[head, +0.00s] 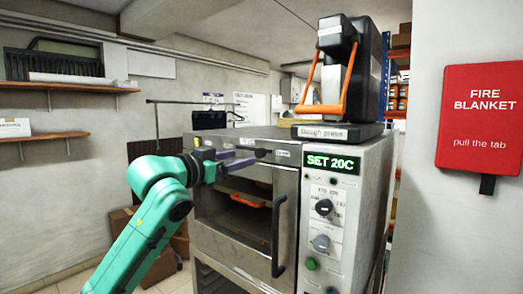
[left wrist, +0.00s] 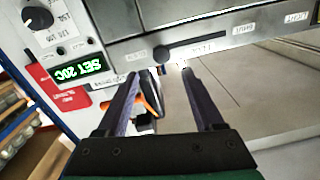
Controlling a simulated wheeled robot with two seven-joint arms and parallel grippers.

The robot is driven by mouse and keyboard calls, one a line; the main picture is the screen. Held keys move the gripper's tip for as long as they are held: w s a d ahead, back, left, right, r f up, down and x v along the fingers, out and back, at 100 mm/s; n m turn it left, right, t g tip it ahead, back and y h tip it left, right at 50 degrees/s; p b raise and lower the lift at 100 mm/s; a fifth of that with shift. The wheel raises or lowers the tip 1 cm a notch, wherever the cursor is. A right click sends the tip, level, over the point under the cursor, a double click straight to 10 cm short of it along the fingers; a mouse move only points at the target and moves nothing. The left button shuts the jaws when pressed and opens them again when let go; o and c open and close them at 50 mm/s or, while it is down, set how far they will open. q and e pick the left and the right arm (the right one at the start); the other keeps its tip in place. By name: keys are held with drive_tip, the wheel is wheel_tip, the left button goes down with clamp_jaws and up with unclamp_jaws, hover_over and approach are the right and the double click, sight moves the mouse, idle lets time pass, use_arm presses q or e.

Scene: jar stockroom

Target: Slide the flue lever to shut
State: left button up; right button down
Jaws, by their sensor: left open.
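The flue lever shows in the left wrist view as a dark round knob (left wrist: 160,53) at the left end of a dark slot (left wrist: 200,44) in the oven's top front strip. That view is upside down, so this end is the one nearer the control panel. Small labels sit by the slot, too blurred to read surely. My left gripper (head: 245,160) is at the oven's upper front, its dark purple fingers open (left wrist: 160,72). In the wrist view the knob lies just beyond the gap between the fingertips. I cannot tell whether they touch. My right gripper is not in view.
The oven (head: 235,250) has a dark vertical door handle (head: 279,235) and a control panel reading SET 20C (head: 332,164). A black press with an orange handle (head: 322,108) stands on top. A red fire blanket (head: 482,115) hangs on the right wall. Shelves (head: 60,88) are at left.

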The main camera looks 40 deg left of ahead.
sight(258, 154)
use_arm(q)
drive_tip(key=w+p, duration=0.1)
drive_tip(key=w, duration=0.1)
drive_tip(key=w+p, duration=0.2)
drive_tip(key=w, duration=0.1)
drive_tip(key=w+a+p, duration=0.1)
drive_tip(key=w, duration=0.2)
drive_tip(key=shift+r, duration=0.2)
drive_tip(key=shift+w+d+f+p, duration=0.1)
drive_tip(key=shift+w+p, duration=0.2)
drive_tip(key=shift+p, duration=0.05)
drive_tip(key=shift+w+f, duration=0.15)
drive_tip(key=shift+f, duration=0.05)
clamp_jaws()
idle(0.4)
